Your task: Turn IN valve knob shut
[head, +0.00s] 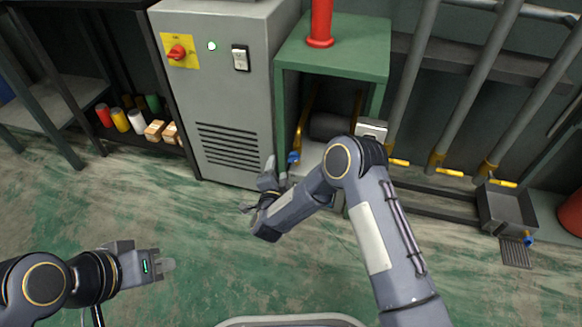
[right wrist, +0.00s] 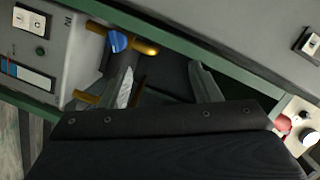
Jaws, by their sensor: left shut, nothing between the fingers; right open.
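A blue valve knob (head: 293,157) sits on a yellow fitting at the front of the unit under the green stand. In the right wrist view the blue knob (right wrist: 118,41) is beside a pale panel with a small dark marking I cannot read clearly. My right gripper (head: 275,176) is open and empty, close to the blue knob on its left side in the head view. In the right wrist view its two fingers (right wrist: 163,84) are spread, with the knob beyond the left finger. My left gripper (head: 168,265) is shut and empty over the floor at lower left.
A grey cabinet (head: 228,100) with a red switch (head: 177,52) stands left of the green stand (head: 335,50). A red cylinder (head: 320,22) stands on top. Grey pipes with yellow handles (head: 450,172) are at right. The green floor (head: 110,215) around my left gripper is clear.

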